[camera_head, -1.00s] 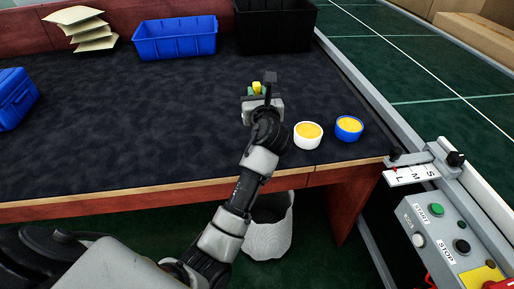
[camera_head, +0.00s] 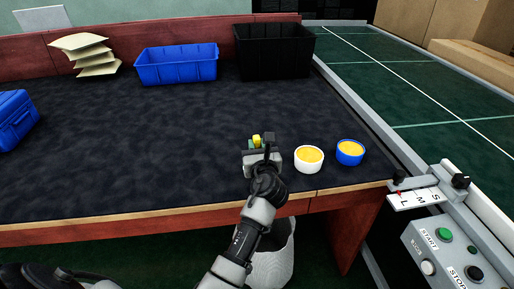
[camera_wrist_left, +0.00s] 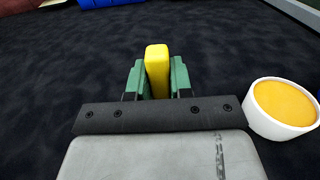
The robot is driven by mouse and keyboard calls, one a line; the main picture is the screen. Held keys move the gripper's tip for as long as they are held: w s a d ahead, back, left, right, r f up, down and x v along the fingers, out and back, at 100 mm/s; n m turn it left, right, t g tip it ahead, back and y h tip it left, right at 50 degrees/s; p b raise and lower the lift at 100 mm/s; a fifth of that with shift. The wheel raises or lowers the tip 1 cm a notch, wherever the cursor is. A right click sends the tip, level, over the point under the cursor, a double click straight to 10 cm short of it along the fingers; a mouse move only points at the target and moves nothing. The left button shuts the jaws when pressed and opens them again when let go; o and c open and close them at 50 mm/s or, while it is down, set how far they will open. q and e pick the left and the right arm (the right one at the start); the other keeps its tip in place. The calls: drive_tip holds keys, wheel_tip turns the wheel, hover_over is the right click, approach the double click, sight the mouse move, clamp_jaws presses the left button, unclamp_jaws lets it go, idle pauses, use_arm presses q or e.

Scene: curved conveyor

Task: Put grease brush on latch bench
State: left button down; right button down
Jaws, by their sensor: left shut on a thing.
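My left gripper (camera_head: 256,145) is shut on a yellow piece (camera_head: 256,140), which I take to be the grease brush; only its block-like yellow end shows. In the left wrist view the yellow piece (camera_wrist_left: 157,70) stands between the green fingers (camera_wrist_left: 157,80). The gripper is over the near right part of the dark-topped bench (camera_head: 150,150), left of a white cup (camera_head: 309,159). I cannot tell its height above the top. My right gripper is not in view.
A blue-rimmed cup (camera_head: 350,152) stands right of the white one. A blue bin (camera_head: 176,66), a black bin (camera_head: 274,52) and stacked pads (camera_head: 85,52) line the back. A blue case (camera_head: 14,118) is at left. The bench middle is clear. The conveyor (camera_head: 400,85) runs along the right.

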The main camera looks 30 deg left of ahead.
use_arm(q)
drive_tip(key=shift+f, duration=0.1)
idle(0.3)
drive_tip(key=shift+f, duration=0.15)
drive_tip(key=c, duration=1.1)
unclamp_jaws()
drive_tip(key=shift+c, duration=0.2)
drive_tip(key=shift+o, duration=0.6)
